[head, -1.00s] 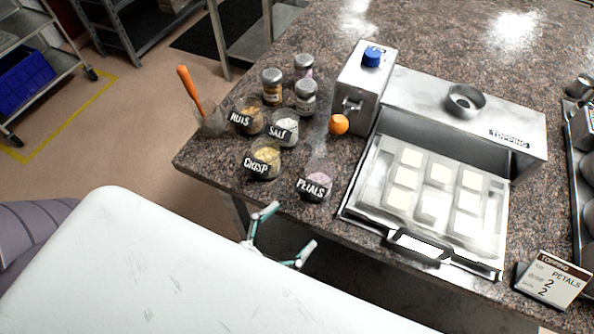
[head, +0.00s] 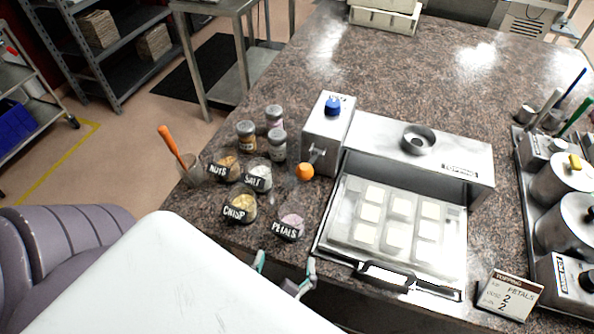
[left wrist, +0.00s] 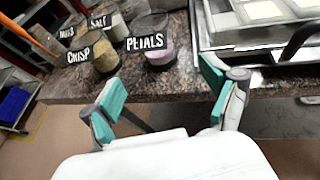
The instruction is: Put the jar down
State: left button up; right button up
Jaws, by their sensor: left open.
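The petals jar (head: 289,227), a small clear jar with pale pink contents and a black PETALS label, stands upright on the counter near its front edge. It also shows in the left wrist view (left wrist: 160,56). My left gripper (head: 285,270) is open and empty, in front of the counter edge and just short of the petals jar. In the left wrist view its teal-padded fingers (left wrist: 165,95) are spread wide, with the jar beyond them and touching neither. My right gripper is not in view.
Jars marked crisp (head: 240,207), salt (head: 259,178) and nuts (head: 225,168) stand behind and left of the petals jar. Several capped shakers (head: 246,136) are behind them.

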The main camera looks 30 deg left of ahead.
aim_at(292, 225)
pick_arm(q)
jog(key=p+x, duration=0.1)
jog(key=x, duration=0.5)
jog(key=shift+w+f, duration=0.1)
jog(key=shift+w, duration=0.1)
jog(key=p+x, duration=0.1)
jog(key=x, duration=0.3)
jog(key=shift+a, duration=0.25)
jog(key=shift+w+a+f, duration=0.2)
jog(key=shift+w+f, duration=0.15)
jog(key=shift+w, duration=0.1)
jog(key=shift+s, duration=0.1)
jog(key=shift+c, duration=1.1)
jog(key=shift+r, duration=0.1)
jog(key=c, duration=1.2)
